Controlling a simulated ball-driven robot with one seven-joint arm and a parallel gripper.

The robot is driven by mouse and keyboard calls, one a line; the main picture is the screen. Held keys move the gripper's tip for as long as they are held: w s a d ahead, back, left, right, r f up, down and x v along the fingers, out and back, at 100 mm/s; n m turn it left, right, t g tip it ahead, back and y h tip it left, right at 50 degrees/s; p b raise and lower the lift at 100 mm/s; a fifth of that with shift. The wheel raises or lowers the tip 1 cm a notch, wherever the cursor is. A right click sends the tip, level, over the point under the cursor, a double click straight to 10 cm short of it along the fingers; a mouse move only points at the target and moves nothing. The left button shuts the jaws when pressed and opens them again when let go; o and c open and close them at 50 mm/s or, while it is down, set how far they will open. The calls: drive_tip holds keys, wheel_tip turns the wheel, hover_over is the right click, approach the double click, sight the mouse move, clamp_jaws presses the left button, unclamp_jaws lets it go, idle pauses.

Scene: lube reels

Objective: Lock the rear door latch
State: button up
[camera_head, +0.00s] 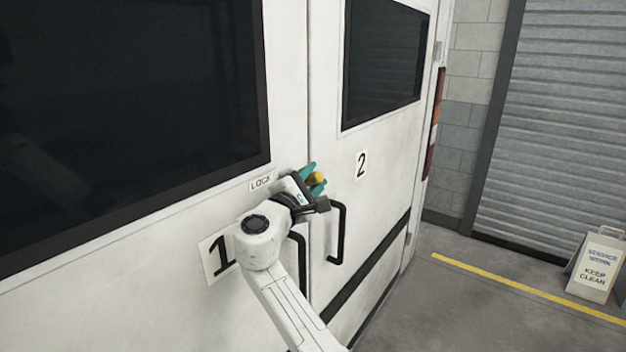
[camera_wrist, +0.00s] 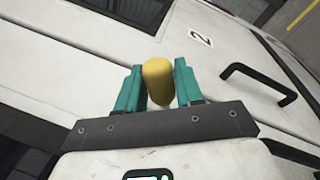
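A yellow rounded knob (camera_head: 317,179) sticks out near the seam between the two white doors, to the right of a "LOCK" label (camera_head: 261,181). My gripper (camera_head: 313,180) is at the knob, with its teal fingers on either side of it. In the wrist view the knob (camera_wrist: 158,80) fills nearly the whole space between the fingertips of my gripper (camera_wrist: 159,82). I cannot tell whether the fingers press on it. The knob's base and any latch bar behind it are hidden.
The left door (camera_head: 285,110) bears a "1", the right door (camera_head: 385,150) a "2". A black handle (camera_head: 342,232) stands out right of my gripper; another (camera_head: 301,262) is partly behind my arm. A "keep clear" sign (camera_head: 597,268) stands at far right. Floor right of the doors is open.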

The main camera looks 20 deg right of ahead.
drive_tip(key=o, duration=0.3)
drive_tip(key=b+v, duration=0.2)
drive_tip(key=v, duration=0.9)
drive_tip(key=shift+w, duration=0.1)
drive_tip(key=s+d+f+m+g+y, duration=0.25)
drive_tip(key=s+d+f, duration=0.3)
drive_tip(key=f, duration=0.45)
drive_tip(key=s+d+f+m+g+y, duration=0.25)
drive_tip(key=s+d+f, duration=0.35)
drive_tip(key=f, duration=0.4)
drive_tip(key=s+d+f+m+g+y, duration=0.1)
drive_tip(key=s+d+f+m+g, duration=0.25)
drive_tip(key=s+f, duration=0.5)
drive_tip(key=s+f+m+g+y, duration=0.2)
drive_tip(key=s+f, duration=0.3)
drive_tip(key=s, duration=0.8)
drive_tip(key=s+f+m+g+y, duration=0.2)
drive_tip(key=s+f+m+y, duration=0.3)
drive_tip(key=s, duration=0.8)
drive_tip(key=shift+s+f+y, duration=0.25)
drive_tip(key=shift+s+y, duration=0.05)
drive_tip(key=shift+s, duration=0.05)
